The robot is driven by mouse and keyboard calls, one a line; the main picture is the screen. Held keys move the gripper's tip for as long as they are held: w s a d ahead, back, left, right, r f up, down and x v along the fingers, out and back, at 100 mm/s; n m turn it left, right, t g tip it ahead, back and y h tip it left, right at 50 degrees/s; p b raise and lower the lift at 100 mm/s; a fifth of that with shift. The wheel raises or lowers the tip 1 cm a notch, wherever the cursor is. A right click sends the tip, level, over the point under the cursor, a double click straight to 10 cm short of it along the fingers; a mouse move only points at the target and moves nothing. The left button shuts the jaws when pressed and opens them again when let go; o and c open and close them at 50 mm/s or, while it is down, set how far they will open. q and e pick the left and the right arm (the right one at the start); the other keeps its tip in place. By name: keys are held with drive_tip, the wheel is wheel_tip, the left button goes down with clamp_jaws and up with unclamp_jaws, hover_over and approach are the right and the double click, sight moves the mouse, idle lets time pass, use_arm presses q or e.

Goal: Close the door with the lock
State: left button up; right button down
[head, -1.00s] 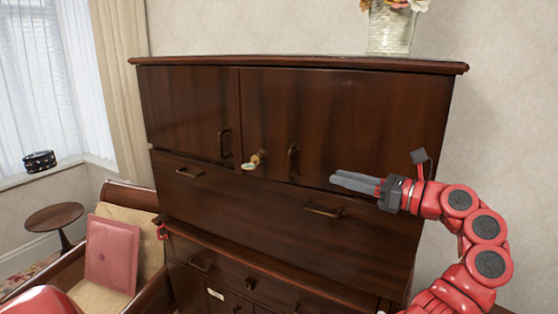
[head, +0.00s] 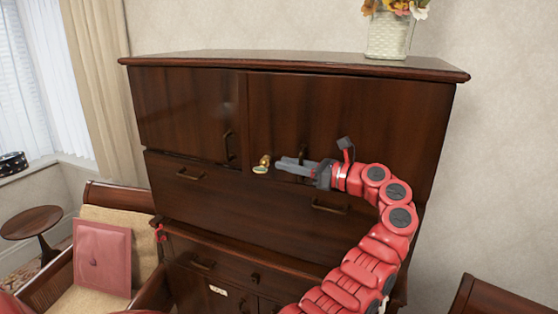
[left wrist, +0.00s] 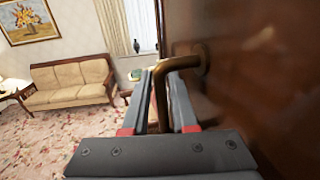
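The dark wooden cabinet's upper right door (head: 370,110) bears a brass lock (head: 264,162) at its lower left corner. The door looks nearly flush with the cabinet; any small gap is hard to judge. My left gripper (head: 283,163) is at this door's handle, just right of the lock. In the left wrist view the bronze handle (left wrist: 163,88) lies between the fingers of my left gripper (left wrist: 160,80), which look apart, with a gap beside the handle. The glossy door face (left wrist: 240,60) fills the right of that view. My right gripper does not show.
The upper left door (head: 185,110) looks shut, with a drawer (head: 260,205) below. A flower vase (head: 388,35) stands on top. A chair with a pink cushion (head: 102,258) and a round side table (head: 32,225) stand at the left.

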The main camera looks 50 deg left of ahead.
use_arm(q)
drive_tip(key=shift+w, duration=0.1)
drive_tip(key=shift+c, duration=0.6)
clamp_jaws()
idle(0.8)
